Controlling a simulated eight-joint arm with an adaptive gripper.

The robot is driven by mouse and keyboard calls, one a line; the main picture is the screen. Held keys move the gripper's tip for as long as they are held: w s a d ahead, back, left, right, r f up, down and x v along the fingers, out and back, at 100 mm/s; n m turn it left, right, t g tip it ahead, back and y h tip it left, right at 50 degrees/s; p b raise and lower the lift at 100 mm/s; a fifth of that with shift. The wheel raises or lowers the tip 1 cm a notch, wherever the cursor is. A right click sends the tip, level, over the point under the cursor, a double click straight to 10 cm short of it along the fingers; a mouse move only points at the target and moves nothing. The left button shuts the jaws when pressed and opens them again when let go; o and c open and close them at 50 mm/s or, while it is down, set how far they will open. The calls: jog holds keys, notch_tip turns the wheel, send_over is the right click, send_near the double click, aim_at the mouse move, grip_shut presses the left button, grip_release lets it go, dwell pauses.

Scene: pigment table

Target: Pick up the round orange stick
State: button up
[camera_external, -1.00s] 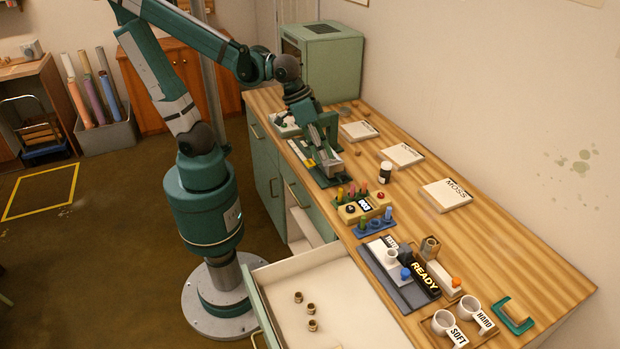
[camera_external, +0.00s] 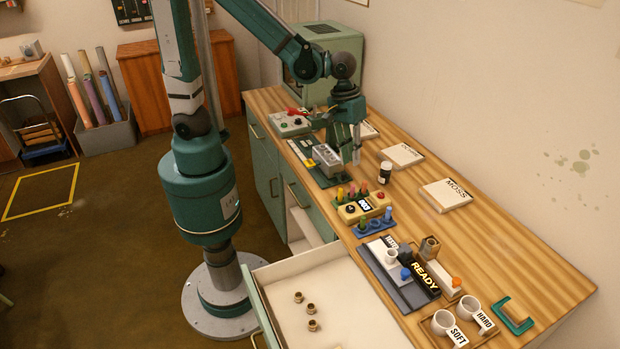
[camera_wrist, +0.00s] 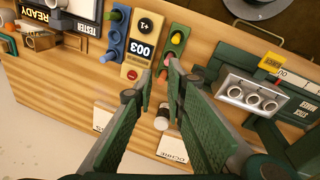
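In the wrist view, the orange-yellow stick (camera_wrist: 177,38) shows as a round end in the green rack (camera_wrist: 183,28). I cannot tell for sure that it is the round orange one. My gripper (camera_external: 356,156) points down above the table, behind and apart from this rack. In the wrist view, my gripper (camera_wrist: 160,75) has parted fingers with nothing between them.
The 003 box (camera_external: 372,205) and a blue rack (camera_external: 373,228) stand in front of the sticks. A grey block with holes (camera_external: 327,158) is left of my gripper. A small orange-topped thing (camera_external: 456,282) sits by the READY tray.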

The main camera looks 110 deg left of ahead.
aim_at(365, 181)
jog(key=w+a+f+n+p, duration=0.2)
jog(key=w+a+f+n+g+h+p, duration=0.1)
jog(key=w+a+f+n+p, duration=0.1)
jog(key=n+p, duration=0.1)
jog(key=shift+w+a+f+g, duration=0.15)
jog(key=shift+a+f+g, duration=0.05)
jog(key=shift+a+g, duration=0.1)
jog(key=shift+w+a+f+n+p, duration=0.15)
jog(key=shift+a+f+n+p, duration=0.25)
jog(key=shift+f+p, duration=0.25)
jog(key=shift+f, duration=0.15)
jog(key=shift+d+f, duration=0.25)
jog(key=shift+f, duration=0.95)
jog(key=shift+f, duration=0.15)
jog(key=shift+w+d+f, duration=0.1)
jog(key=shift+d+f, duration=0.1)
jog(key=shift+f, duration=1)
jog(key=shift+d+f, duration=0.2)
jog(key=shift+f, duration=1)
jog(key=shift+c, duration=0.7)
jog(key=shift+c, duration=1.3)
